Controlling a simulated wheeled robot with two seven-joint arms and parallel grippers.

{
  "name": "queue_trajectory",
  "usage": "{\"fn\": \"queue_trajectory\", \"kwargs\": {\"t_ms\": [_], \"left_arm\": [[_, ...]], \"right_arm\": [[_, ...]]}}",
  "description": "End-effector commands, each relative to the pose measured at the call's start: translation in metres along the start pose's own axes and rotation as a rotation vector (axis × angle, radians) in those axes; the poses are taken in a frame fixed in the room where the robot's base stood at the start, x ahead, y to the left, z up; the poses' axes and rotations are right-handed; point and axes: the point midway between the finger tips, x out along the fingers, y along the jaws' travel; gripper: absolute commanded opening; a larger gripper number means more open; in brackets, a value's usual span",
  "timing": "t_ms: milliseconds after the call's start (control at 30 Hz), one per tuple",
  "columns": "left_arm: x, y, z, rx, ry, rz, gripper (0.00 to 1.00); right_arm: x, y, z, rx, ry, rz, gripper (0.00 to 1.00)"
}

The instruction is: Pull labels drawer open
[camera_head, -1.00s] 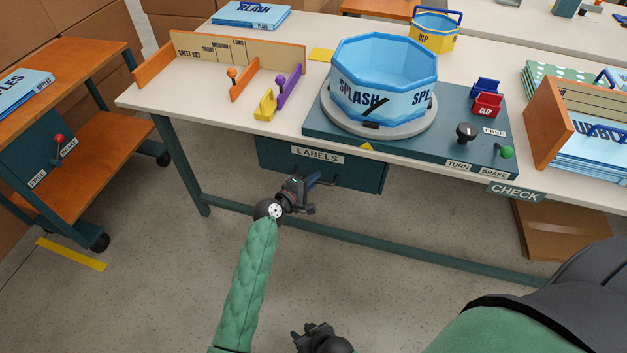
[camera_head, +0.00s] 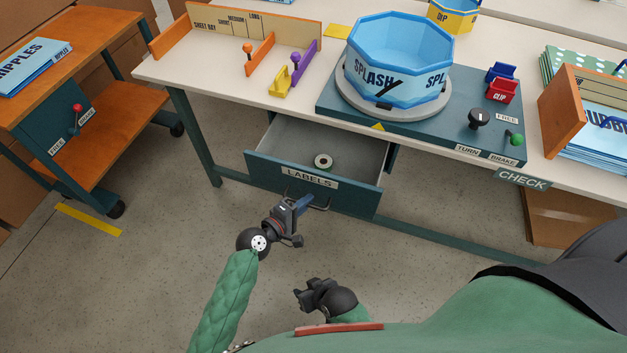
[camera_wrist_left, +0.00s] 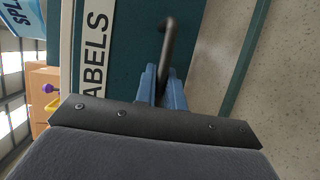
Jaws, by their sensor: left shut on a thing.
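The labels drawer (camera_head: 268,172) under the table is pulled out, its teal front carrying a LABELS sign (camera_head: 310,177). A round roll (camera_head: 323,161) lies inside it. My left gripper (camera_head: 303,206) is shut on the drawer handle (camera_head: 321,207), a dark bar on the drawer front. In the left wrist view the blue fingers (camera_wrist_left: 161,88) close around the dark handle (camera_wrist_left: 169,45), beside the sign. My right gripper (camera_head: 305,294) is low in the head view, below the drawer and apart from it; its fingertips are too small to judge.
The table (camera_head: 220,70) bears a blue octagonal SPLASH pool (camera_head: 398,60) on a turning base with a brake lever (camera_head: 515,140). A wheeled orange cart (camera_head: 110,110) stands at the left. The floor in front of the drawer is clear.

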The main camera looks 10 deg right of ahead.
Motion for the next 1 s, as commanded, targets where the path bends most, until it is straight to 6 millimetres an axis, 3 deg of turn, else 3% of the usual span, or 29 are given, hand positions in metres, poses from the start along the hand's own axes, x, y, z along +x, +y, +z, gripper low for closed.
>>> {"fn": "queue_trajectory", "kwargs": {"t_ms": [200, 400, 933, 1000], "left_arm": [[-0.040, -0.010, 0.016, 0.001, 0.000, -0.003, 0.00], [-0.059, -0.014, 0.024, -0.001, 0.000, -0.001, 0.00], [-0.067, -0.015, 0.027, 0.000, 0.001, -0.001, 0.00], [-0.067, -0.015, 0.027, 0.000, 0.001, -0.001, 0.20]], "right_arm": [[-0.003, -0.001, -0.003, 0.000, -0.002, -0.001, 0.36], [-0.002, -0.001, -0.002, 0.000, -0.002, -0.001, 0.36], [-0.002, -0.002, 0.000, 0.000, -0.003, -0.002, 0.36], [-0.001, -0.002, 0.000, 0.000, -0.003, -0.002, 0.36]]}}
